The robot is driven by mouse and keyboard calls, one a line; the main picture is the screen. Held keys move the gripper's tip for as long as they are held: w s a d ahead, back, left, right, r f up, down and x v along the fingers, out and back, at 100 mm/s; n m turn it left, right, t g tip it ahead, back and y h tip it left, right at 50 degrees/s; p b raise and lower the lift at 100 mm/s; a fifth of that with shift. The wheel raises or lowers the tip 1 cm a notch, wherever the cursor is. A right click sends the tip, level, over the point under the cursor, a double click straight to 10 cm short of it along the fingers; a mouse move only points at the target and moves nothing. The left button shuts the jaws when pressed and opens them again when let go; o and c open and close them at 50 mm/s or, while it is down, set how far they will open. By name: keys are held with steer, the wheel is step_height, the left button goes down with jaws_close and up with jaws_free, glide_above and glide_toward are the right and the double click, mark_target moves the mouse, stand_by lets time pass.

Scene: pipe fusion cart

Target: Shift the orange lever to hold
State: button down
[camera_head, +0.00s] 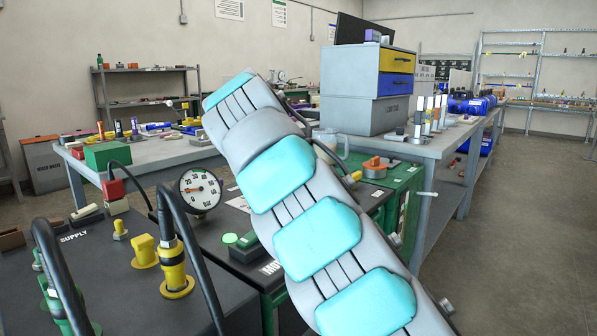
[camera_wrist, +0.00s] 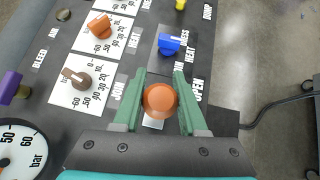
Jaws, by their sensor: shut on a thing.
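The orange lever's round knob (camera_wrist: 160,100) is in the middle of the wrist view. It stands over a dark panel with a light label plate partly visible beneath it. My gripper (camera_wrist: 160,84) has its two green fingers on either side of the knob and is shut on it. The words JOIN and OPEN are printed to the left and right of the lever. I cannot read a hold mark; the knob and fingers cover part of the plate. In the head view my arm hides the gripper and the lever.
In the wrist view, a blue knob (camera_wrist: 169,43) is just beyond the lever. A brown knob (camera_wrist: 77,78) and an orange dial knob (camera_wrist: 99,26) are to the left, with a gauge (camera_wrist: 20,148) at lower left. In the head view, black hoses (camera_head: 192,255) arch over the panel at left.

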steer(key=shift+c, duration=2.2)
jaws_free()
steer(key=p+v, duration=0.1)
steer(key=v, duration=0.6)
steer(key=shift+s+r, duration=0.2)
steer(key=shift+s, duration=0.05)
steer(key=shift+a, duration=0.1)
